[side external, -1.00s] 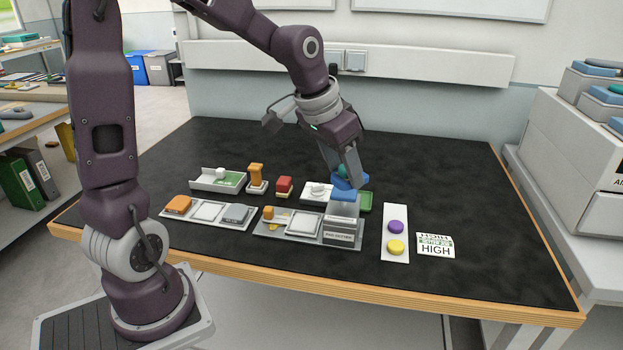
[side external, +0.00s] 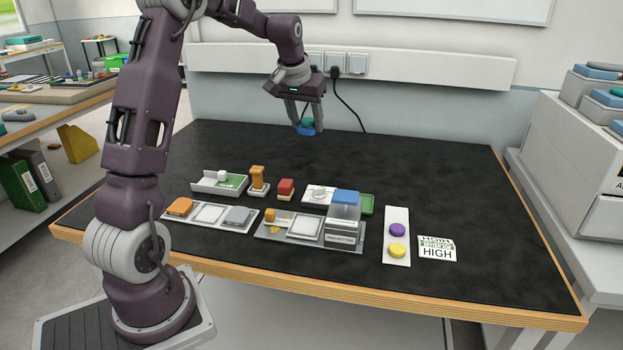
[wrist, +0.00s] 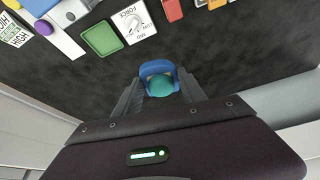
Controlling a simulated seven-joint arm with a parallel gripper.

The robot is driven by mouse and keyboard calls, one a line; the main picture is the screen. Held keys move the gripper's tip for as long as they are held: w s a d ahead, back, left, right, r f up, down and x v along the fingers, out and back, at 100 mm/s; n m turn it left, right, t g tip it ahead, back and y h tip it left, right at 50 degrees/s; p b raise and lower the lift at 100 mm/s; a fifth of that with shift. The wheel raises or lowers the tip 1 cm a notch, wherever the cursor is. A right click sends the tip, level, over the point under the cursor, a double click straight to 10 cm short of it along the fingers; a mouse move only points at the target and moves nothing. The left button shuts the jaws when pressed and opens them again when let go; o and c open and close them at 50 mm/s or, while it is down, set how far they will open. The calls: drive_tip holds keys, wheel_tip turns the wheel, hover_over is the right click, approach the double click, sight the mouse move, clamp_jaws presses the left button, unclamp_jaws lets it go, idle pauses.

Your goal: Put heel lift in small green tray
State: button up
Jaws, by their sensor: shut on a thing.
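My gripper (side external: 305,126) is raised above the back of the black table, left of the small green tray. It is shut on a blue curved piece with a teal rounded part, which I take for the heel lift (side external: 306,131). In the wrist view the heel lift (wrist: 155,67) sits between the fingers, its blue rim pointing away from the palm.
A button strip (side external: 397,237) is at right. The back of the table is clear.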

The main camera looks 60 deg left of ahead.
drive_tip(key=s+a+n, duration=0.1)
drive_tip(key=a+n, duration=0.1)
drive_tip(key=a, duration=0.6)
approach(288, 173)
drive_tip(key=shift+g+y, duration=0.3)
drive_tip(key=d+f, duration=0.2)
drive_tip(key=f, duration=0.3)
drive_tip(key=shift+w+d+f, duration=0.25)
drive_tip(key=shift+w+d, duration=0.15)
drive_tip(key=shift+f, duration=0.1)
drive_tip(key=o, duration=1.4)
drive_tip(key=shift+o, duration=0.3)
